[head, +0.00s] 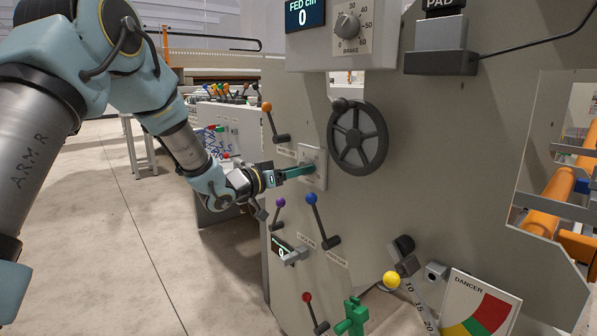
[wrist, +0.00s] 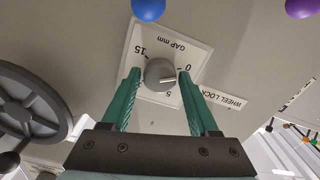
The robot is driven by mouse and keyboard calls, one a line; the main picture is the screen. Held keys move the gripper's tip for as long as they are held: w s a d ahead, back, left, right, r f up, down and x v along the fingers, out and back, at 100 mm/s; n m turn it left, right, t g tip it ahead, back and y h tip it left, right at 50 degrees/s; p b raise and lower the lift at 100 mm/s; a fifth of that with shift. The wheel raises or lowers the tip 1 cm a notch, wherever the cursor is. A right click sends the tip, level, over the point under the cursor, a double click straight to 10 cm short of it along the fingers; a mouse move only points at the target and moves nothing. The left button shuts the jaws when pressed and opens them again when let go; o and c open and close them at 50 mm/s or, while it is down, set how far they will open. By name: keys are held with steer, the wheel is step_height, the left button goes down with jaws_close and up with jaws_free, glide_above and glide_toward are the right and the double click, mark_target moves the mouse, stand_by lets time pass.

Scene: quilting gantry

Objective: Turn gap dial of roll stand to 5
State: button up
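The gap dial (wrist: 159,74) is a round grey knob on a white square plate (wrist: 150,38) marked "GAP mm", with 0, 5 and 15 readable, upside down in the wrist view. A pale pointer line on the knob points right, close to the 0 and slightly toward the 5 side. My gripper (wrist: 160,76) has its two green fingers on either side of the knob, with slim gaps seeming to show. In the head view my gripper (head: 302,172) reaches the dial's plate (head: 318,154) from the left; the knob is hard to make out there.
A dark handwheel (head: 358,138) stands out just right of the dial. An orange-knobbed lever (head: 272,120) is at upper left; purple (head: 278,213) and blue-knobbed (head: 320,222) levers are below. The brake dial (head: 348,26) sits above. Open floor (head: 110,240) lies left.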

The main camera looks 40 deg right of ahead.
jaws_close()
steer(key=shift+m+b, duration=0.3)
steer(key=shift+m, duration=0.1)
steer(key=shift+w+m+b, duration=0.1)
steer(key=shift+m+b, duration=6.2)
steer(key=shift+m, duration=1.2)
